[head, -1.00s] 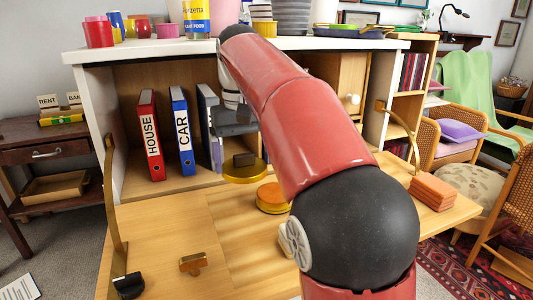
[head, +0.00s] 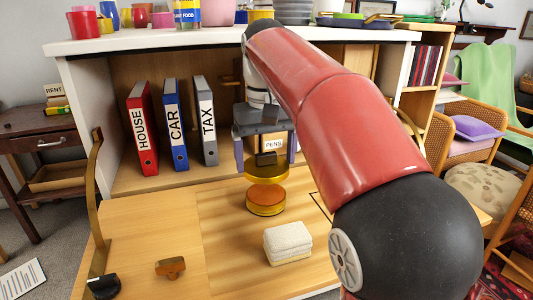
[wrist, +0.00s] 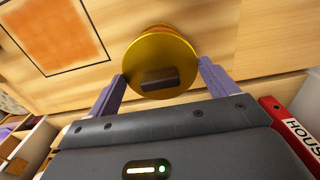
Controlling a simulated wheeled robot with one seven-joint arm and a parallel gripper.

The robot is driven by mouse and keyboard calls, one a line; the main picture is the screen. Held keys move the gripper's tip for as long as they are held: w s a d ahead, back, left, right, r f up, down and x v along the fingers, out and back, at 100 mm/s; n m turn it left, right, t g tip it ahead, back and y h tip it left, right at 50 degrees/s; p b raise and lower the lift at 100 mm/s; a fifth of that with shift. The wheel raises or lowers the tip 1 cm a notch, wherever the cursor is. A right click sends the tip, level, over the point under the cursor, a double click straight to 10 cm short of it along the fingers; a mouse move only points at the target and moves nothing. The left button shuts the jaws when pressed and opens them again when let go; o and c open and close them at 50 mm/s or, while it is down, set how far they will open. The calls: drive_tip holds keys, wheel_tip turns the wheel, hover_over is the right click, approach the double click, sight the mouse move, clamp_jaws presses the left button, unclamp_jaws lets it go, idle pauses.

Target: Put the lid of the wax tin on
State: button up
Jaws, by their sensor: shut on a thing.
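The wax tin (head: 266,203) is a round gold tin with an orange top, standing on the desk's wooden flap. Its lid (head: 266,174) is a flat gold disc with a dark block-shaped handle. My gripper (head: 265,156) is shut on the lid, with its purple-grey fingers on either side. The lid is level or nearly so, just above the tin and roughly over it; a small gap seems to show between them. In the wrist view the lid (wrist: 160,55) lies between the fingertips (wrist: 162,82) and hides most or all of the tin.
A white folded stack (head: 288,242) lies in front of the tin. A small brown wooden piece (head: 170,267) lies at front left. Binders (head: 175,125) stand behind, with a box marked PENS (head: 274,143) behind the gripper.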

sight(266, 193)
drive_tip(key=shift+f+b, duration=1.45)
drive_tip(key=shift+f, duration=0.9)
drive_tip(key=shift+p, duration=0.85)
drive_tip(key=shift+f+b, duration=0.65)
drive_tip(key=shift+f, duration=0.3)
drive_tip(key=shift+p, duration=0.5)
idle(1.3)
drive_tip(key=o, duration=0.8)
drive_tip(key=shift+r+p, duration=0.95)
drive_tip(key=shift+r, duration=2.95)
